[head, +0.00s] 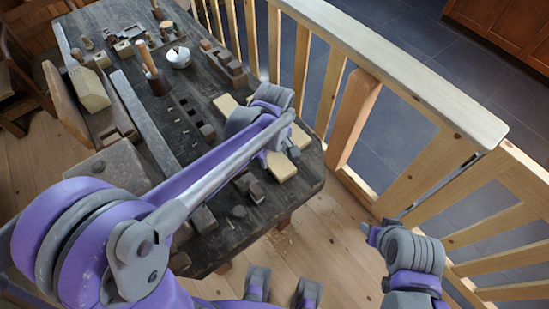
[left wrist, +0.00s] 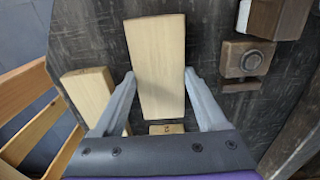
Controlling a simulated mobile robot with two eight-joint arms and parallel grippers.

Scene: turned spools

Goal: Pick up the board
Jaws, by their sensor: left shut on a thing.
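The board is a pale, flat wooden piece. In the head view part of it (head: 282,167) shows beside my left gripper (head: 291,148) at the right side of the dark workbench. In the left wrist view the board (left wrist: 155,60) lies between the two grey fingers of my left gripper (left wrist: 157,82), which is shut on it near its lower end. I cannot tell whether the board is clear of the bench top. My right gripper (head: 370,232) is over the floor at the right, apart from the bench; its fingers are too small to read.
The workbench (head: 135,62) bears tools and blocks. Another pale board (left wrist: 88,95) lies left of the held one in the left wrist view. A block with a bolt (left wrist: 246,60) is to the right. A wooden railing (head: 400,75) runs along the bench's right side.

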